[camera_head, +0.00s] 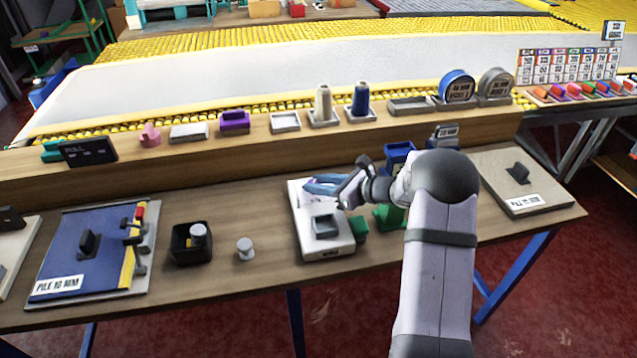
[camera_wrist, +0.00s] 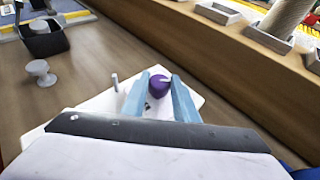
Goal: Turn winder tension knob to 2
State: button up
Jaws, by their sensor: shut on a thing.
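My gripper (camera_head: 309,186) reaches over the winder's far end from the right. In the wrist view its blue fingers (camera_wrist: 161,77) are shut on the knob, one on each side. No scale numbers are readable, and the head view hides the knob behind the fingers.
A thin pale peg (camera_wrist: 115,82) stands on the winder left of the knob. A grey spool (camera_head: 245,248) and a black square cup (camera_head: 191,243) stand to its left. The raised wooden shelf (camera_head: 255,145) runs behind.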

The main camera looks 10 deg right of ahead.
jog(key=n+g+y, duration=0.1)
jog(key=n+g, duration=0.1)
jog(key=n+g+y, duration=0.1)
jog(key=shift+w+d+f+n+y, duration=0.1)
jog(key=shift+w+d+n+y, duration=0.15)
jog(key=shift+n+y, duration=0.05)
jog(key=shift+w+n+g+y+b, duration=0.1)
jog(key=shift+n+g+y+b, duration=0.45)
jog(key=shift+n+g, duration=0.85)
jog(key=shift+g, duration=0.2)
jog(key=o, duration=1.1)
jog(key=shift+c, duration=0.2)
jog(key=b+v, duration=0.1)
jog(key=v, duration=0.6)
jog(key=shift+d+b, duration=0.25)
jog(key=shift+b, duration=0.15)
